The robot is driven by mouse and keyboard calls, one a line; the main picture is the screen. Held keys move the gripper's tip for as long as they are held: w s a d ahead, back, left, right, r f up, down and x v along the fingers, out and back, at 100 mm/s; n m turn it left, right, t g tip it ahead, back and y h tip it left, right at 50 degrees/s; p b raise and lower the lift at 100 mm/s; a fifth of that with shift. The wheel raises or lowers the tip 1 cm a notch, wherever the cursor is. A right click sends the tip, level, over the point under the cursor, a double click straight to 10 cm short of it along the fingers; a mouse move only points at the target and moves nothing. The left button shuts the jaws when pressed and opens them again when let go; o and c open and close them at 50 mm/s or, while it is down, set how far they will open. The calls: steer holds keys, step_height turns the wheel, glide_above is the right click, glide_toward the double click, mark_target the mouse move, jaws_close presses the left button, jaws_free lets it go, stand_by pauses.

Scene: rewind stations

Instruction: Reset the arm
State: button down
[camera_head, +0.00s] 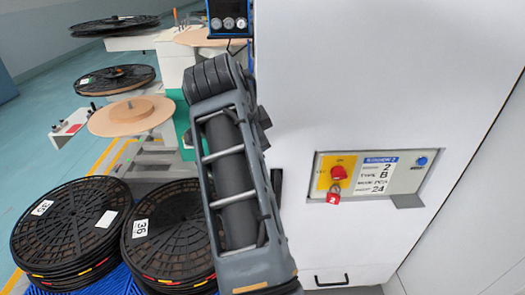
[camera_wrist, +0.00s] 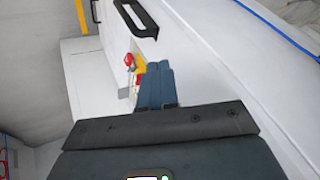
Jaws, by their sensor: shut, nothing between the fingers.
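My arm (camera_head: 235,180) stands raised in the middle of the head view, in front of the white cabinet; my gripper's fingers are hidden there. In the wrist view my gripper (camera_wrist: 157,68) shows with its two blue-grey fingers together and nothing between them. Beyond the fingertips are a red knob (camera_wrist: 139,62) and yellow plate on the white cabinet face. I cannot tell from this view whether the fingers touch them.
The white cabinet (camera_head: 370,80) fills the right side, with a control panel (camera_head: 400,182), a red switch (camera_head: 338,173) and a black handle (camera_head: 331,281). Stacked black reels (camera_head: 70,225) stand at lower left. A rewind machine with discs (camera_head: 130,115) stands behind. Blue floor shows at left.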

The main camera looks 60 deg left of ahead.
steer(key=shift+s+v, duration=0.25)
steer(key=shift+v, duration=1.85)
steer(key=shift+a, duration=0.15)
